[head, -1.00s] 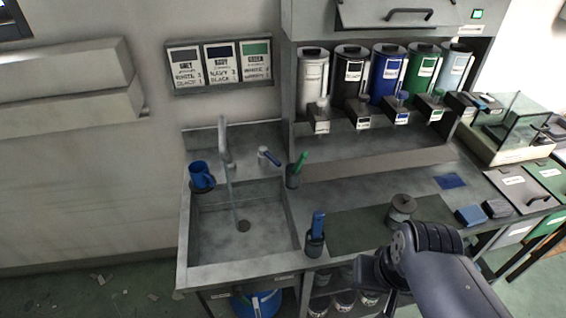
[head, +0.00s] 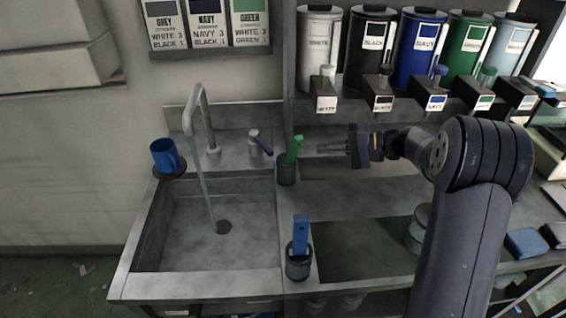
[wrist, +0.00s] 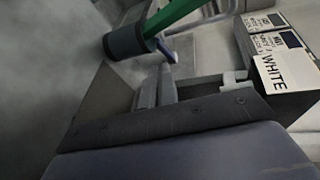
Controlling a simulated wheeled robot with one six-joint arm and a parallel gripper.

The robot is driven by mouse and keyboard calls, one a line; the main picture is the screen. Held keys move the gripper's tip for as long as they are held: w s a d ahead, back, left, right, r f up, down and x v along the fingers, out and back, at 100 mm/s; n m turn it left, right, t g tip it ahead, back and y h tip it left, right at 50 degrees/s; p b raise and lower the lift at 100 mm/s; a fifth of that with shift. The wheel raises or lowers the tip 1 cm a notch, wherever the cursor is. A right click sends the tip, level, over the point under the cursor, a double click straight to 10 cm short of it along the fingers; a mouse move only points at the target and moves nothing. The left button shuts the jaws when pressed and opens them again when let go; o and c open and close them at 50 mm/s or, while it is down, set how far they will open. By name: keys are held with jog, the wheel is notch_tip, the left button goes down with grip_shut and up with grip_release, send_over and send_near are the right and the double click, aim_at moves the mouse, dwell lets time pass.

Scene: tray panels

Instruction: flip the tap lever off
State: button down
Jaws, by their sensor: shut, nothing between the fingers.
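A thin stream of water (head: 201,180) runs from the spout to the drain. My gripper (head: 322,147) is shut and empty. It points left toward the lever, apart from it, with the cup holding a green-handled tool (head: 294,150) lying between them in the picture.
A blue mug (head: 166,157) stands at the sink's back left corner. A dark cup with a blue-handled tool (head: 300,262) stands at the sink's front right. Paint dispensers (head: 372,60) hang above and behind my gripper. A lidded pot (head: 418,228) is partly behind my arm.

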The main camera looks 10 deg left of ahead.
jog(key=w+f+y+b, duration=0.1)
jog(key=w+f, duration=0.1)
jog(key=w+f+y+b, duration=0.1)
jog(key=w+f, duration=0.1)
jog(key=w, duration=0.1)
jog(key=shift+d+f+t, duration=0.2)
jog(key=shift+f+t, duration=0.05)
jog(key=shift+t, duration=0.15)
jog(key=shift+w+f+y, duration=0.1)
jog(key=shift+w+y, duration=0.1)
jog(key=shift+y, duration=0.1)
jog(key=shift+w+a, duration=0.1)
jog(key=shift+a, duration=0.05)
jog(key=p, duration=0.1)
send_near(268, 147)
jog(key=w+a, duration=0.1)
jog(key=w, duration=0.1)
jog(key=w+a, duration=0.1)
jog(key=w, duration=0.1)
jog(key=shift+a+f, duration=0.35)
jog(key=shift+f, duration=0.05)
jog(key=s+a, duration=0.2)
jog(key=shift+a+p, duration=0.3)
jog(key=shift+p, duration=0.05)
jog(key=shift+s+a, duration=0.3)
jog(key=shift+a, duration=0.05)
jog(key=shift+f, duration=0.15)
